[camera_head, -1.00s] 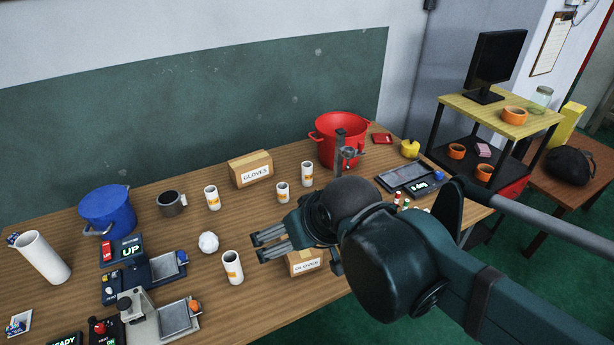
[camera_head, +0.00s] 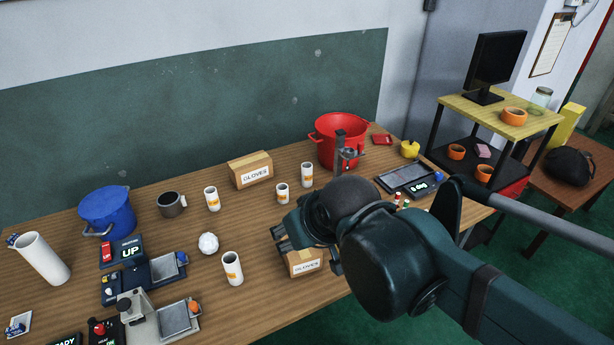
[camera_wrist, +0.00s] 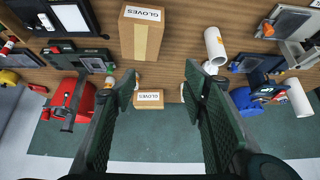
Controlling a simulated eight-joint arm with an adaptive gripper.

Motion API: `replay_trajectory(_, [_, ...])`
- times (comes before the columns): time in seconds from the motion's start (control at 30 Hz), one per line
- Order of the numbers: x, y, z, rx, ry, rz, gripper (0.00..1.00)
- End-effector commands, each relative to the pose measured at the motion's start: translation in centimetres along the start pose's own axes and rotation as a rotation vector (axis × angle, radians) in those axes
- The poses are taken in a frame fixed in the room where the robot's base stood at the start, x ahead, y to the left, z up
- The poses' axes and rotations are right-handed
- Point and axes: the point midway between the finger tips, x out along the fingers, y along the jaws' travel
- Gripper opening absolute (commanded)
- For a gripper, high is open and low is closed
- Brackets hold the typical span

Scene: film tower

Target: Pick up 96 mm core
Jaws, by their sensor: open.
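Several white cores with orange labels stand upright on the wooden table. The tallest-looking core (camera_head: 233,268) is at the front, left of my gripper (camera_head: 279,238). Others are a core (camera_head: 212,198) further back left, a core (camera_head: 282,193) in the middle and a core (camera_head: 307,174) to its right. I cannot read which is 96 mm. My gripper is open and empty above the table, beside the front gloves box. In the wrist view, its two fingers (camera_wrist: 160,90) are wide apart, and a white core (camera_wrist: 214,46) shows beyond the right finger.
A gloves box (camera_head: 303,262) stands just below my gripper; another gloves box (camera_head: 250,169) is at the back. Devices crowd the table's left end.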

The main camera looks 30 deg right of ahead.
Motion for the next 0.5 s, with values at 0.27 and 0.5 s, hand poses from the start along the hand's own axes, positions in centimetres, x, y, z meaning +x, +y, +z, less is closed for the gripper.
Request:
replay_trajectory(0.27, [0.0, 0.7, -2.3, -0.082, -0.026, 0.009, 0.43])
replay_trajectory(0.5, [0.5, 1.7, -5.5, -0.216, -0.07, 0.018, 0.43])
